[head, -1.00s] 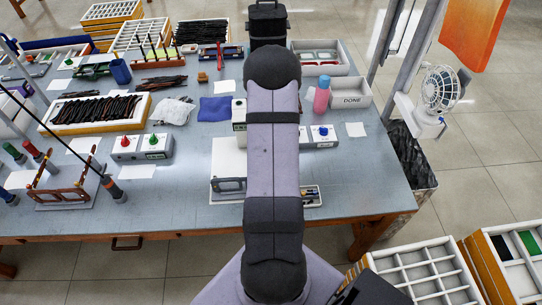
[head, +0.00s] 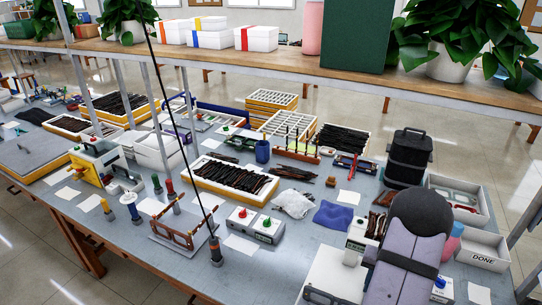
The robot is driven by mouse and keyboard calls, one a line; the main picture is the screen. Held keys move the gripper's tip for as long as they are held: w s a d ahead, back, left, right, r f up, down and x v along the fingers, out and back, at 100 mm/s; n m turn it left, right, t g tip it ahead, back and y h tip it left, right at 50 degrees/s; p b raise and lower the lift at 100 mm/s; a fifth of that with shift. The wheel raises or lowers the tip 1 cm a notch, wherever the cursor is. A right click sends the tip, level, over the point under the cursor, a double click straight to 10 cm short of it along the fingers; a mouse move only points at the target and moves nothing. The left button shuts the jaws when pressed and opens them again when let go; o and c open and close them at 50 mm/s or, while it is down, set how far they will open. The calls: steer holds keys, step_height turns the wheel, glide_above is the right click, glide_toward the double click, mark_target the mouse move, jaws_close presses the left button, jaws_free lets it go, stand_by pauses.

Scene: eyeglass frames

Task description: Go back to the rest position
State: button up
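My arm (head: 402,250) shows at the lower right of the head view, over the right part of the worktable. My gripper is not in this view. A white tray (head: 222,182) holds many dark frame parts.
A blue cloth (head: 333,215) and a white cloth (head: 294,203) lie mid-table. A box marked DONE (head: 482,250) and a black bin (head: 408,160) stand right. A shelf (head: 300,58) with plants runs above.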

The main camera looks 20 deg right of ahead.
steer(key=s+a+r+g+y, duration=0.1)
steer(key=s+a, duration=0.4)
steer(key=a, duration=0.3)
steer(key=s+a+g+y, duration=0.1)
steer(key=s+a+g, duration=0.1)
steer(key=s+a, duration=0.5)
steer(key=w+a+r+n+t+h+b, duration=0.1)
steer(key=w+a+r+n+b, duration=0.15)
steer(key=a, duration=0.35)
steer(key=w+a+r+n+t+b, duration=0.1)
steer(key=a+r+n, duration=0.1)
steer(key=a+n, duration=0.3)
steer(key=w+a+r+n+t+h+b, duration=0.1)
steer(key=w+a+r+n+b, duration=0.1)
steer(key=a, duration=0.5)
step_height(320, 180, down, 54)
steer(key=b, duration=5.3)
steer(key=shift+b, duration=0.3)
steer(key=shift+w+d+r, duration=0.1)
steer(key=shift+r, duration=0.1)
